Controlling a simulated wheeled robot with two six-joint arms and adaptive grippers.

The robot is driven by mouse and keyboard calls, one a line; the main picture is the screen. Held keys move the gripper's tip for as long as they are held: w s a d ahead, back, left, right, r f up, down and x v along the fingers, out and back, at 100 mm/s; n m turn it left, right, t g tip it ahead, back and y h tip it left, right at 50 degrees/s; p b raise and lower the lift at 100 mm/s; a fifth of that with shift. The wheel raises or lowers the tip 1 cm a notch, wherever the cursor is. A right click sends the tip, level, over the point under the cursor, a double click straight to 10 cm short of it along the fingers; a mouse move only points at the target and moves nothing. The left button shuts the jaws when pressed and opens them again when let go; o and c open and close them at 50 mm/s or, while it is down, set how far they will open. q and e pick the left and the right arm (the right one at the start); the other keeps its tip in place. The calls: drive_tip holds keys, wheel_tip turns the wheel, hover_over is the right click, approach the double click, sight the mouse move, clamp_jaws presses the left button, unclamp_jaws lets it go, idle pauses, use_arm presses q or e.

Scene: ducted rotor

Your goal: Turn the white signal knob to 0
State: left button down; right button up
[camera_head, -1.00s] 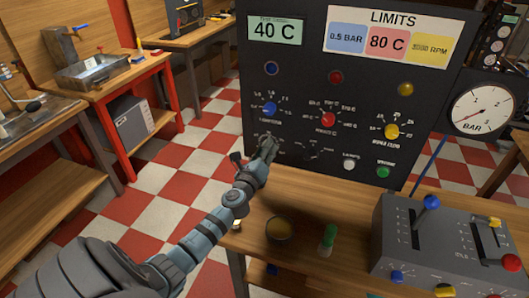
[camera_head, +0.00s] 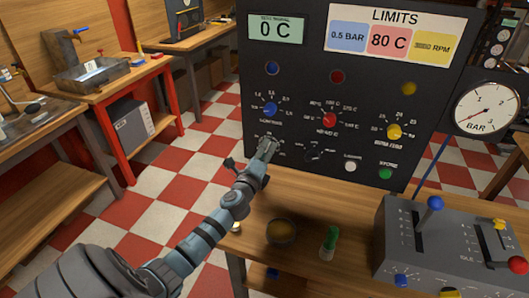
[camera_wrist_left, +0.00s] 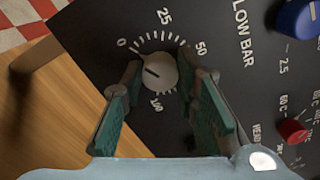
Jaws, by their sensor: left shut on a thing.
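The white signal knob (camera_wrist_left: 161,72) shows in the left wrist view on the dark panel, inside a dial marked 0, 25, 50 and 100. A short dark mark on its face points left, on the side of the 0. My left gripper (camera_wrist_left: 161,80) is shut on the knob, one green-padded finger on each side. In the head view my left gripper (camera_head: 267,148) is at the panel's lower left and hides the knob. The green display (camera_head: 275,29) reads 0 C. My right gripper is not in view.
Blue (camera_head: 270,109), red (camera_head: 329,120) and yellow (camera_head: 394,132) knobs sit above on the panel. A grey lever box (camera_head: 455,262), a bowl (camera_head: 281,231) and a green-topped object (camera_head: 330,238) stand on the bench. A pressure gauge (camera_head: 486,106) is at the right.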

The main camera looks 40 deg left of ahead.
use_arm(q)
drive_tip(key=c, duration=1.6)
unclamp_jaws()
drive_tip(key=shift+c, duration=0.2)
drive_tip(key=o, duration=0.4)
drive_tip(key=shift+w+d+f, duration=0.1)
drive_tip(key=shift+w, duration=0.05)
drive_tip(key=v, duration=1.2)
